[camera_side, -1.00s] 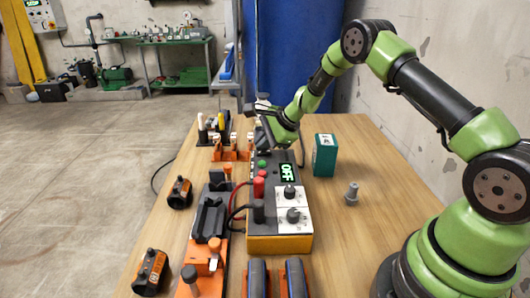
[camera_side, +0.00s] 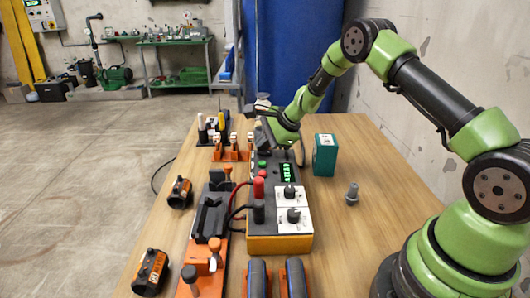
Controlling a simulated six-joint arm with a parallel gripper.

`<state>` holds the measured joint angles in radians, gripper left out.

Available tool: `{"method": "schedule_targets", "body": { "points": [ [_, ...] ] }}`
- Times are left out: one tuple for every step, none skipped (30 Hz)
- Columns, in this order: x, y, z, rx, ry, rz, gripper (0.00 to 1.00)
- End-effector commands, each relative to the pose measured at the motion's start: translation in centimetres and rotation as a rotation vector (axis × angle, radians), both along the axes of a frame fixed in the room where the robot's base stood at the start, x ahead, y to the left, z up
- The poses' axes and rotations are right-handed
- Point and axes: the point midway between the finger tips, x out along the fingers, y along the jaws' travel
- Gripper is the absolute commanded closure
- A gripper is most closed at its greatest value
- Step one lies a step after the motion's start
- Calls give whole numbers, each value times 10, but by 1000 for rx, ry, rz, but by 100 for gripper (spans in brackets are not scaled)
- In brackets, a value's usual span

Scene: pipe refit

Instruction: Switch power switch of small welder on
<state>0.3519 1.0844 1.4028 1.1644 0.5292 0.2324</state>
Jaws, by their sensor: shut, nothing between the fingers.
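The small welder (camera_side: 272,180) is a dark box with an orange base on the table. It has a white panel with two black knobs (camera_side: 291,203), a green button (camera_side: 262,164), a red button and a display (camera_side: 286,172) lit with green characters too small to read. My gripper (camera_side: 270,138) is shut and empty. It points down over the far end of the welder. I cannot tell whether the fingertips touch it. The power switch cannot be made out and seems hidden by my gripper.
A red plug (camera_side: 258,189) and a black plug with cables stand at the welder's left side. An orange clamp fixture (camera_side: 210,225) lies to the left. A green box (camera_side: 324,155) and a grey fitting (camera_side: 351,194) stand to the right, with bare table around them.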

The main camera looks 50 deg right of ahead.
Motion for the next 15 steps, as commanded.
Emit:
{"method": "schedule_targets", "body": {
  "points": [
    [-4, 1, -3, 3, 14, 2, 100],
    [-4, 1, -2, 4, 15, 1, 100],
    [-4, 1, -1, 4, 14, 1, 100],
    [-4, 1, -1, 5, 14, 0, 100],
    [-4, 1, -1, 6, 13, 0, 100],
    [-4, 1, -1, 6, 13, 0, 100],
    [-3, 1, 0, 7, 12, 0, 100],
    [-3, 1, 0, 7, 11, -1, 100],
    [-3, 1, 0, 7, 11, 0, 100],
    [-3, 1, 0, 7, 10, -1, 100],
    [-3, 2, 1, 7, 9, -1, 100],
    [-2, 2, 3, 8, 8, -1, 100],
    [-2, 2, 6, 8, 7, -1, 100],
    [-1, 2, 8, 7, 6, 1, 100],
    [-1, 3, 13, 8, 4, 0, 100]
  ]
}}
